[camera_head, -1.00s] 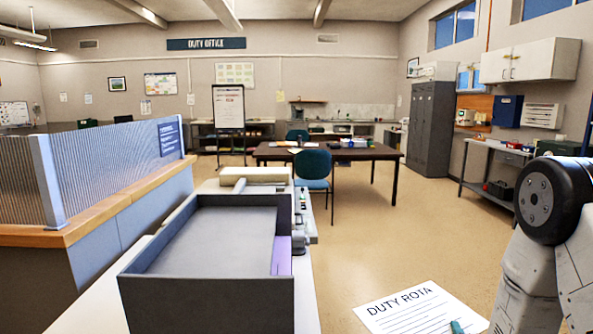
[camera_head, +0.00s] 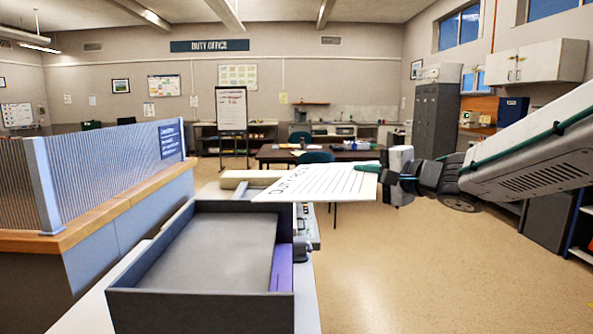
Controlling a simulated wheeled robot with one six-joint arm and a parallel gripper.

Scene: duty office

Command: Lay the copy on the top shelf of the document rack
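The copy (camera_head: 330,185) is a white sheet with ruled lines and large lettering, "DUTY ROTA" as it read earlier. My gripper (camera_head: 374,170) is shut on its right edge and holds it roughly flat in the air. The sheet's left corner shows just right of and above the far end of the dark grey open-topped rack (camera_head: 200,305). The rack stands on a white counter in the foreground, and its visible top level is a bare grey surface. A purple item lies along its right inner side. Any lower shelves are hidden.
A beige object (camera_head: 255,177) and equipment with knobs stand behind the rack on the counter. A mesh screen on a wood-topped partition (camera_head: 110,155) runs along the left. A dark table (camera_head: 330,153) and teal chair are farther back. Floor at right is open.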

